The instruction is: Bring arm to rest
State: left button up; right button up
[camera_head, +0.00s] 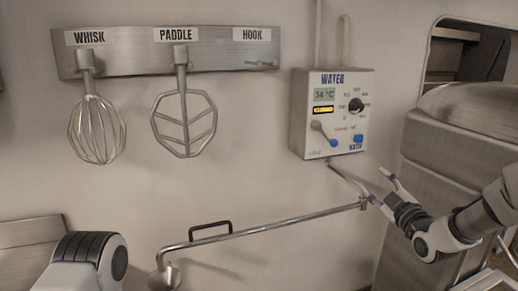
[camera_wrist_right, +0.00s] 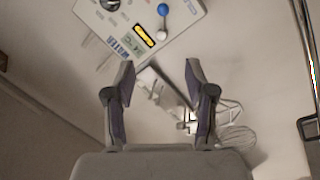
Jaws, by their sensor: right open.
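My right gripper (camera_head: 377,186) is open and empty in the head view, at the right, just below the wall-mounted water panel (camera_head: 331,113). Its fingers point up and left, near the right end of the water pipe (camera_head: 270,229); I cannot tell whether they touch it. In the right wrist view, the two fingers of the right gripper (camera_wrist_right: 159,70) stand wide apart with nothing between them, and the water panel (camera_wrist_right: 140,28) is beyond them at the top. A link of my left arm shows at the bottom left of the head view; the left gripper is out of frame.
A whisk (camera_head: 97,128) and a paddle (camera_head: 183,122) hang from a metal rack (camera_head: 215,50) on the wall. The place marked hook is bare. The pipe has a black handle (camera_head: 210,230). A large metal machine (camera_head: 455,140) stands at the right, close to my right arm.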

notch_tip(320, 180, down, 13)
jog(key=s+a+g, duration=0.2)
jog(key=a+g, duration=0.1)
jog(key=s+a+f+m+g, duration=0.1)
jog(key=s+f+g, duration=0.1)
jog(key=s+f, duration=0.45)
jog(key=s+a+f+g+h, duration=0.1)
jog(key=s+f+g, duration=0.15)
jog(key=f, duration=0.65)
jog(key=s+a+f+m+g, duration=0.1)
jog(key=s+a+f+g, duration=0.1)
jog(key=s+f, duration=0.45)
jog(key=s+f+m+g+h, duration=0.1)
jog(key=s+f+m+g, duration=0.2)
jog(key=s, duration=0.6)
jog(key=s+d+f+m+g+h, duration=0.1)
jog(key=s+f+m+g, duration=0.2)
jog(key=s, duration=0.7)
jog(key=s+f+m+g, duration=0.3)
jog(key=s+f+m, duration=0.1)
jog(key=s, duration=0.6)
jog(key=shift+d+m+h, duration=0.4)
jog(key=shift+g, duration=0.25)
